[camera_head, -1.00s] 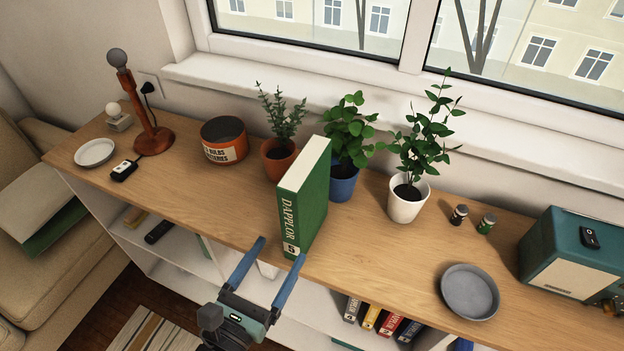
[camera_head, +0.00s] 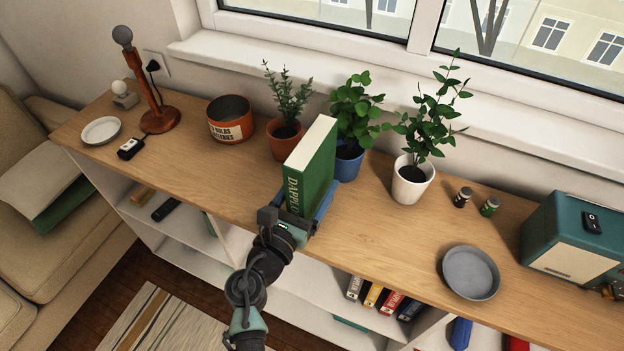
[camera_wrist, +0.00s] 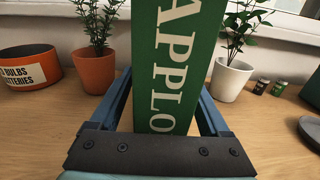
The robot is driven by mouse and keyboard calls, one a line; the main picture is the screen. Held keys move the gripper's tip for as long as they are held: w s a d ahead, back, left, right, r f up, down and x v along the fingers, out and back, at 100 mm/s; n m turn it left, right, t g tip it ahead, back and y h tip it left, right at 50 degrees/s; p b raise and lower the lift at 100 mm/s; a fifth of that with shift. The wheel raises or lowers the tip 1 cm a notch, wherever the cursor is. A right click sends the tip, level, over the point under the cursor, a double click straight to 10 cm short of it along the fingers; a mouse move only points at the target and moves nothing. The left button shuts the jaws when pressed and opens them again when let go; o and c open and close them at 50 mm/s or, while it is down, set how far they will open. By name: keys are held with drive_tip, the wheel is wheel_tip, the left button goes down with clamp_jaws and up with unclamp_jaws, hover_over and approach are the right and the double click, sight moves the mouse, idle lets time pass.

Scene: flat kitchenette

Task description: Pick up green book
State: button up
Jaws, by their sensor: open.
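The green book (camera_head: 318,172) stands upright near the front edge of the wooden shelf top, its lettered spine facing me. My gripper (camera_head: 310,197) is open, with its blue fingers on either side of the book's lower part. In the wrist view the book (camera_wrist: 172,70) rises between the two fingers of my gripper (camera_wrist: 165,105), its spine close to the palm. The right finger shows beside the book in the head view; the left finger is mostly hidden there. The bottom of the spine is hidden behind my gripper. I cannot tell whether the fingers touch the covers.
A blue-potted plant (camera_head: 348,166) stands close behind the book. A terracotta-potted plant (camera_head: 285,141) is behind left, a white-potted plant (camera_head: 411,184) to the right. A round tin (camera_head: 231,121) is further left. A grey plate (camera_head: 470,272) lies right, with clear wood before it.

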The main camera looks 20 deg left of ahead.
clamp_jaws()
idle(0.3)
idle(0.8)
drive_tip(key=shift+r, duration=0.2)
idle(0.3)
